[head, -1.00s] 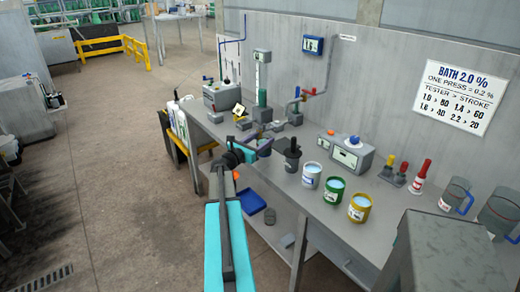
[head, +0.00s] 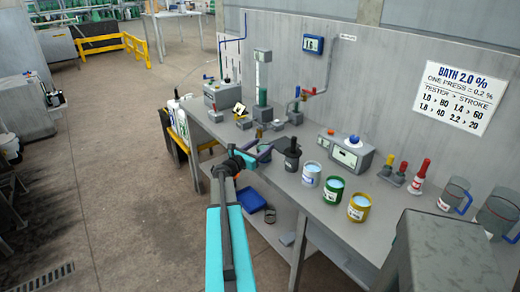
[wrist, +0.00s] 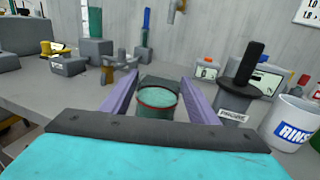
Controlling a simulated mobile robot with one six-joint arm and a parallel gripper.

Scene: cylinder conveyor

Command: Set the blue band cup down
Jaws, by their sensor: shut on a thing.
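My gripper (head: 262,152) is low over the left front part of the bench. In the wrist view its two purple fingers (wrist: 168,84) are closed on the sides of a small dark green cup (wrist: 157,112) with a red rim and pale green contents. I see no blue band on this cup. Its underside is hidden, so I cannot tell whether it touches the bench. A white cup with a blue band (head: 311,174) stands upright on the bench right of my gripper; in the wrist view it reads RINSE (wrist: 290,128).
A dark probe holder (head: 292,158) stands close to the right of my gripper. Green (head: 333,190) and yellow (head: 359,208) cups stand further right. Grey fixtures and a tall green column (head: 263,85) stand behind. Bare bench (head: 215,127) shows left of the gripper.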

